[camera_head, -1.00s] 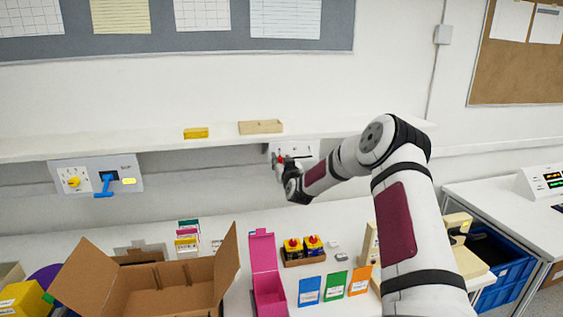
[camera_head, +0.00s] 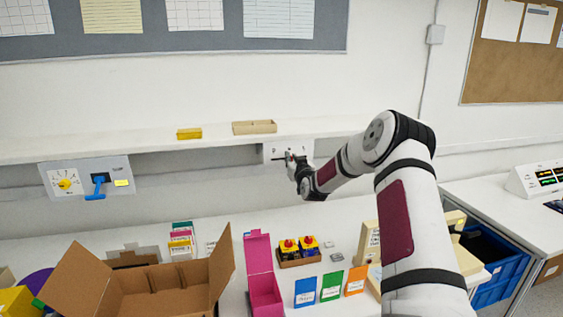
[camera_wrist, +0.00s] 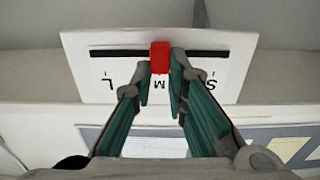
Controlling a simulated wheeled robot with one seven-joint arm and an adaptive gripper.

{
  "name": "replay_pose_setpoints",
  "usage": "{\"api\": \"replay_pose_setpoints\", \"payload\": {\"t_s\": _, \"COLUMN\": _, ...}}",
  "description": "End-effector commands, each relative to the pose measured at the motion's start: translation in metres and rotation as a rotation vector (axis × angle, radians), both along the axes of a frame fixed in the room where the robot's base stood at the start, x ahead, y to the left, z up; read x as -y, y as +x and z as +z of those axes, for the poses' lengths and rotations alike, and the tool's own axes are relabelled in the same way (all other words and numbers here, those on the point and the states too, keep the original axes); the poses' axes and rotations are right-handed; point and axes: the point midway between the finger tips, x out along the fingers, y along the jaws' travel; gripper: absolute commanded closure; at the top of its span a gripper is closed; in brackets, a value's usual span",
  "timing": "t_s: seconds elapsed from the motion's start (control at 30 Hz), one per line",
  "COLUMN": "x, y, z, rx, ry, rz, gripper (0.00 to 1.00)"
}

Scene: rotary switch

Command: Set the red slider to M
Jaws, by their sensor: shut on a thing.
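The red slider (camera_wrist: 160,57) sits in the dark horizontal slot of a white panel (camera_wrist: 80,57). The panel is also in the head view (camera_head: 269,151), on the wall under the shelf. In the wrist view the printed letters L, M and S appear upside down; the slider is in line with the M, about midway along the slot. My gripper (camera_wrist: 161,75) is shut on the slider, one finger on each side. In the head view my gripper (camera_head: 290,160) is at the panel, and the red slider cannot be made out there.
A second wall panel (camera_head: 80,188) with a yellow knob and a blue handle is at left. The shelf (camera_head: 90,150) above holds a yellow block (camera_head: 189,133) and a wooden tray (camera_head: 254,127). An open cardboard box (camera_head: 150,285) stands on the crowded bench below.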

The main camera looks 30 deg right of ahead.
Motion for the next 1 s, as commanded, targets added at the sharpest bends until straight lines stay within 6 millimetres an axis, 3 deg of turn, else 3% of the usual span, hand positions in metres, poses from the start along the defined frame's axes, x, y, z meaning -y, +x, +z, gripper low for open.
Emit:
{"api": "replay_pose_setpoints", "payload": {"t_s": 0.27, "x": 0.000, "y": 0.000, "z": 0.000, "rx": 0.000, "ry": -0.001, "rz": 0.001, "gripper": 1.00}}
{"api": "replay_pose_setpoints", "payload": {"t_s": 0.3, "x": 0.000, "y": 0.000, "z": 0.000, "rx": 0.000, "ry": -0.001, "rz": 0.001, "gripper": 0.79}}
{"api": "replay_pose_setpoints", "payload": {"t_s": 0.37, "x": 0.000, "y": 0.000, "z": 0.000, "rx": 0.000, "ry": -0.001, "rz": 0.001, "gripper": 0.65}}
{"api": "replay_pose_setpoints", "payload": {"t_s": 0.77, "x": -0.001, "y": -0.004, "z": 0.000, "rx": 0.000, "ry": -0.001, "rz": 0.001, "gripper": 0.65}}
{"api": "replay_pose_setpoints", "payload": {"t_s": 1.0, "x": -0.009, "y": -0.034, "z": 0.000, "rx": -0.002, "ry": 0.000, "rz": 0.000, "gripper": 0.65}}
